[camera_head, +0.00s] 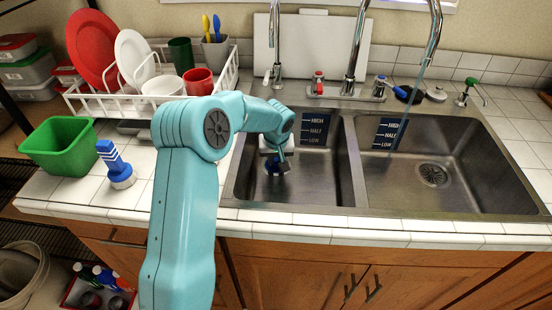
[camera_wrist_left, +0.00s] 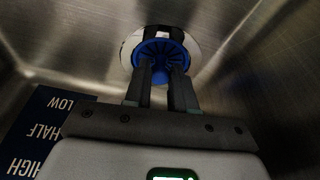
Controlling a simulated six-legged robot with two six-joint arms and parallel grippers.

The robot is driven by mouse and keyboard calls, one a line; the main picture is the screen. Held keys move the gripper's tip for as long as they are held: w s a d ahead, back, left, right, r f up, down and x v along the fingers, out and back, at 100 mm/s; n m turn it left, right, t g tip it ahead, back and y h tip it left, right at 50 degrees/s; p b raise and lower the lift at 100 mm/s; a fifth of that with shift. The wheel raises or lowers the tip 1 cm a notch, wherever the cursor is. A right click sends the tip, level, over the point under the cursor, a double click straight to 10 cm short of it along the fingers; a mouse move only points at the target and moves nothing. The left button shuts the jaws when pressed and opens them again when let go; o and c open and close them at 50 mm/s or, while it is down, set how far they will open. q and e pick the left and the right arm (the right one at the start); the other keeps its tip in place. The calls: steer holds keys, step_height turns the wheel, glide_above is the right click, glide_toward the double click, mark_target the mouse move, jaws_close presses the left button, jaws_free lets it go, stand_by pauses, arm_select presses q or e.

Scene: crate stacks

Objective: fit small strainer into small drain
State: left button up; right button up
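The small strainer is blue and ribbed. In the left wrist view the strainer (camera_wrist_left: 160,48) is at the tips of my left gripper (camera_wrist_left: 163,68), whose two fingers close on its middle from both sides. A pale round rim (camera_wrist_left: 130,44), which looks like the small drain, shows around and behind it; I cannot tell whether the strainer is seated. In the head view my left gripper (camera_head: 277,158) reaches down into the left basin, with blue of the strainer (camera_head: 275,168) just below it near the basin floor. The drain there is hidden. My right gripper is not in view.
The left basin (camera_head: 318,182) has close steel walls and a divider on its right. The right basin (camera_head: 400,195) has an open drain (camera_head: 432,175) and running water. A dish rack (camera_head: 110,98), green bin (camera_head: 62,148) and blue-striped brush (camera_head: 118,165) stand left.

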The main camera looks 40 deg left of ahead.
arm_select(q)
steer(key=o, duration=0.4)
steer(key=v, duration=1.6)
steer(key=shift+r+p, duration=0.2)
steer(key=shift+p, duration=0.2)
